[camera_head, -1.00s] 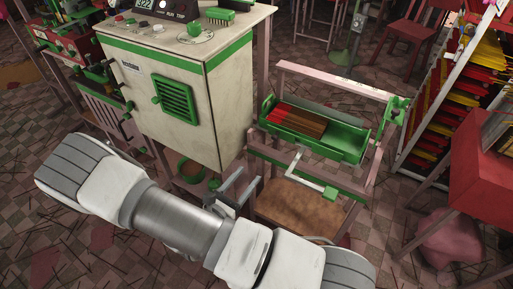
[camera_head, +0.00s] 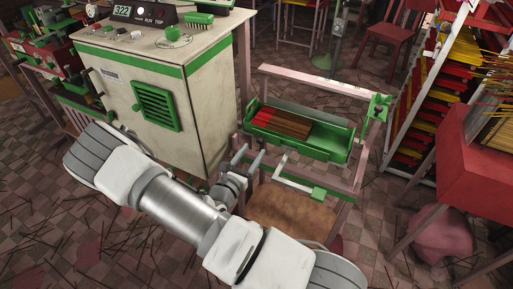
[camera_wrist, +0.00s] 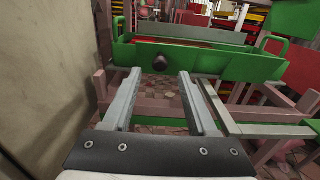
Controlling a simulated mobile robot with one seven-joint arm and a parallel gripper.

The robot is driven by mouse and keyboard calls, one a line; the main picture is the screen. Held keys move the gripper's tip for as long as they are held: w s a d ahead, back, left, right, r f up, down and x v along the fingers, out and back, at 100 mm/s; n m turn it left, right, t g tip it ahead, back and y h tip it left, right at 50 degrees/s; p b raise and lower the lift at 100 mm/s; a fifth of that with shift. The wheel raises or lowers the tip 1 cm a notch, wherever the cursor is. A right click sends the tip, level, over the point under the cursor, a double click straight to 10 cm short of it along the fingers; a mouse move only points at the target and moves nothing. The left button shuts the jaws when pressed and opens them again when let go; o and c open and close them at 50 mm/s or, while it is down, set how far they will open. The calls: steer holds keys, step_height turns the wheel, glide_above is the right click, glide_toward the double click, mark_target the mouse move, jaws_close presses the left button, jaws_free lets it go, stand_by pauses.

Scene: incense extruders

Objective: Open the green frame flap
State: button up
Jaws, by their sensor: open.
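In the head view the green tray (camera_head: 338,150) holds red and brown incense sticks (camera_head: 283,124). My gripper (camera_head: 251,157) is open and empty at the tray's left front side.
A cream cabinet (camera_head: 203,105) with a green vent stands close on the left. A pale bar (camera_head: 287,178) with a green block juts out below the tray. A brown board (camera_head: 290,218) lies lower in the frame. A red box (camera_head: 468,180) stands at right.

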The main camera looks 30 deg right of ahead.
mark_target(259, 142)
steer(key=shift+x, duration=1.8)
jaws_close()
